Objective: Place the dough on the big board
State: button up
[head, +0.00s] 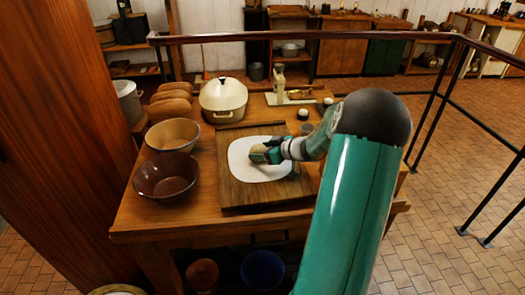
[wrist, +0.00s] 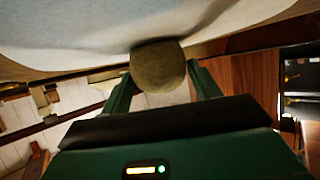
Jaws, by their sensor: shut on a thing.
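A tan-brown rounded lump, apparently the dough (wrist: 158,62), sits between the two fingers of my gripper (wrist: 162,84) in the wrist view. My gripper is shut on it. In the head view my gripper (head: 265,154) is over the middle of a white flat oval sheet (head: 259,172), and the lump is mostly hidden by the fingers. The sheet lies on the big wooden board (head: 236,196) on the table. The lump is at or very near the white surface; I cannot tell whether it touches.
A brown bowl (head: 166,181), a tan bowl (head: 172,134) and a lidded cream pot (head: 223,98) stand left of and behind the board. Loaves (head: 171,107) lie at the back left. A bottle (head: 279,84) stands behind. A railing (head: 300,35) runs past the table.

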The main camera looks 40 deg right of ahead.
jog(key=shift+d, duration=0.1)
jog(key=shift+f, duration=0.1)
jog(key=o, duration=1.1)
